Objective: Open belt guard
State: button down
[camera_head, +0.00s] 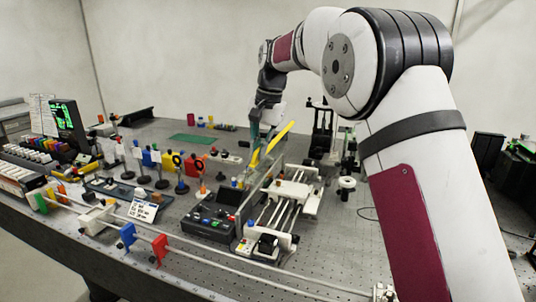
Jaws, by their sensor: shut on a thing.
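The belt guard (256,187) looks like a clear, thin panel standing along the left side of the white rail assembly (292,190). A yellow bar (280,138) runs slanted along its upper part. My gripper (257,140) reaches down from above at the guard's far upper end. Its fingers are shut on the guard there, though the exact contact is small and partly hidden by the bar. The guard appears raised and tilted; its hinge cannot be made out.
A dark control box (208,226) with buttons stands left of the rails. Several coloured optics on posts (180,180) crowd the left. A black upright stage (321,128) stands behind right. The perforated bench (330,245) is mostly clear at front right.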

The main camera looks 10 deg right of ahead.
jog(key=shift+w+a, duration=0.1)
jog(key=shift+a, duration=1)
jog(key=c, duration=1.7)
grip_release()
jog(key=shift+a, duration=0.1)
jog(key=shift+d, duration=0.2)
jog(key=shift+d+r, duration=0.1)
jog(key=shift+w+r, duration=0.1)
jog(key=shift+r, duration=0.2)
jog(key=r, duration=0.3)
jog(key=d+r, duration=0.1)
jog(key=r, duration=0.3)
jog(key=s+d+r, duration=0.1)
jog(key=r, duration=0.3)
jog(key=shift+s, duration=0.1)
